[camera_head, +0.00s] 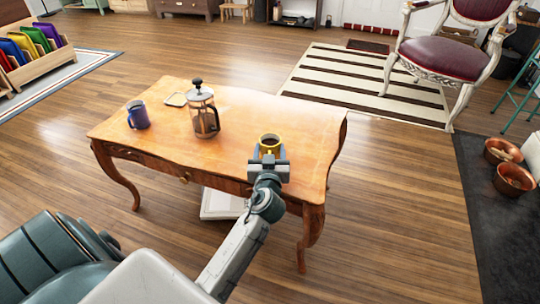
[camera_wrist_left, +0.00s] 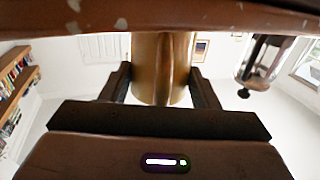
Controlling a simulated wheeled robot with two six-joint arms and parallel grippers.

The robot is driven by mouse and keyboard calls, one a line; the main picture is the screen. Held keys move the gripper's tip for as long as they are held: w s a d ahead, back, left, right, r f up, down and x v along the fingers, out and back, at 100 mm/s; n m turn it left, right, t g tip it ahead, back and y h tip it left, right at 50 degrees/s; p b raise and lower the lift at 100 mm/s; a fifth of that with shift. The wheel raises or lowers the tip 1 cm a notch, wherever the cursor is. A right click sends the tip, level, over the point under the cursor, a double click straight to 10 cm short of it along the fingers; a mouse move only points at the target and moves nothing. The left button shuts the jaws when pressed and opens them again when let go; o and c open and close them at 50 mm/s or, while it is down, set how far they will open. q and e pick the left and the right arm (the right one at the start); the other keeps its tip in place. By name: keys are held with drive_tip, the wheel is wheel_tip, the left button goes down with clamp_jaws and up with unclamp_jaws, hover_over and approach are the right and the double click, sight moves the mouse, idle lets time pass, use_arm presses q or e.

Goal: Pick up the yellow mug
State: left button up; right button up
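The yellow mug (camera_head: 270,142) stands upright near the front right edge of the wooden table, with dark contents. In the left wrist view, which is upside down, the mug (camera_wrist_left: 150,70) lies between my two fingers, its handle pointing toward the camera. My left gripper (camera_head: 268,153) reaches in from the front at the mug's near side. Its fingers (camera_wrist_left: 160,85) are wide apart, one on each side of the mug. Whether they touch its sides is not clear. My right gripper is not in view.
The wooden table (camera_head: 250,108) also holds a French press (camera_head: 203,112) left of the mug, a purple-blue mug (camera_head: 138,115) farther left, and a small coaster (camera_head: 175,99). The French press also shows in the left wrist view (camera_wrist_left: 258,68). The table's right end is clear.

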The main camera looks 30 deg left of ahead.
use_arm(q)
drive_tip(key=shift+c, duration=1.2)
drive_tip(key=shift+r, duration=0.1)
